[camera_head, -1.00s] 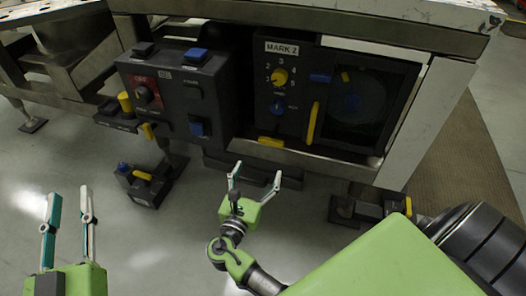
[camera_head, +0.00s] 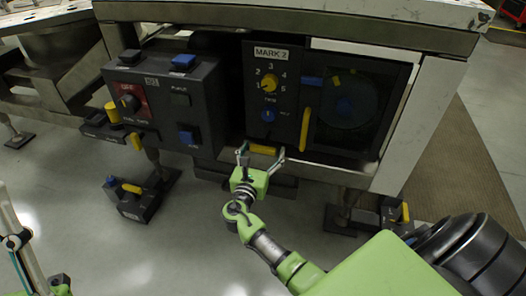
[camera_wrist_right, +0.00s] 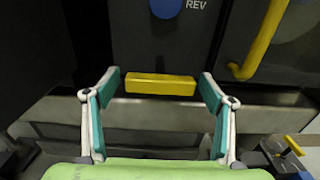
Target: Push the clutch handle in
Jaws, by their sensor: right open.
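The clutch handle (camera_head: 264,150), which I take to be the short yellow horizontal bar, sits at the lower edge of the MARK 2 panel. It also shows in the right wrist view (camera_wrist_right: 160,84), centred between the fingertips. My right gripper (camera_head: 261,154) is open and empty, right in front of the bar, with one finger toward each end. In the right wrist view the open fingers (camera_wrist_right: 158,88) flank the bar; whether they touch it I cannot tell. My left gripper (camera_head: 22,255) is cut off at the left edge of the head view.
A yellow vertical handle (camera_head: 305,129) stands right of the bar, beside a dark round window (camera_head: 345,104). A blue knob (camera_head: 268,116) is above the bar. A grey control box (camera_head: 180,100) is at left. A metal rail (camera_wrist_right: 60,106) runs below the bar.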

